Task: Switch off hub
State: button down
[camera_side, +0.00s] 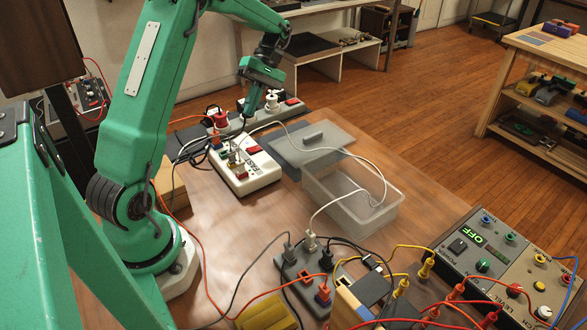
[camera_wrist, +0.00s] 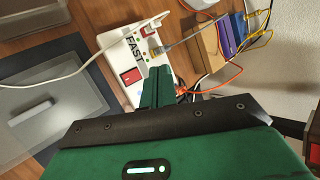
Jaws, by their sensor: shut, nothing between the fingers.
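The white hub (camera_side: 262,179) lies on the wooden table, with plugs and cables in its top. Its red switch (camera_side: 252,150) is at the far right corner in the side view. In the wrist view the hub (camera_wrist: 113,56) carries the word FAST, and the red switch (camera_wrist: 131,77) shows unobstructed. I cannot tell which way the switch is set. My gripper (camera_side: 250,106) is above the far end of the hub. In the wrist view my gripper's green fingers (camera_wrist: 157,74) are together and empty, just right of the red switch. I cannot tell whether they touch the hub.
A grey power strip (camera_side: 290,273) and a panel reading OFF (camera_side: 455,262) stand in front, among many cables. A white cable arches over the bin.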

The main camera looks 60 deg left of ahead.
aim_at(253, 147)
jog(key=shift+f, duration=0.15)
jog(key=shift+s+f, duration=0.2)
jog(key=shift+f, duration=1.2)
jog(key=shift+s+f, duration=0.15)
jog(key=shift+f, duration=1.25)
jog(key=shift+s+f, duration=0.2)
jog(key=shift+f, duration=1.2)
jog(key=shift+d+f, duration=0.1)
jog(key=shift+f, duration=0.6)
jog(key=shift+r, duration=0.15)
jog(key=shift+w+r, duration=0.1)
jog(key=shift+r, duration=0.5)
jog(key=shift+w+r, duration=0.15)
jog(key=shift+r, duration=1.1)
jog(key=shift+w+r, duration=0.15)
jog(key=shift+r, duration=1.05)
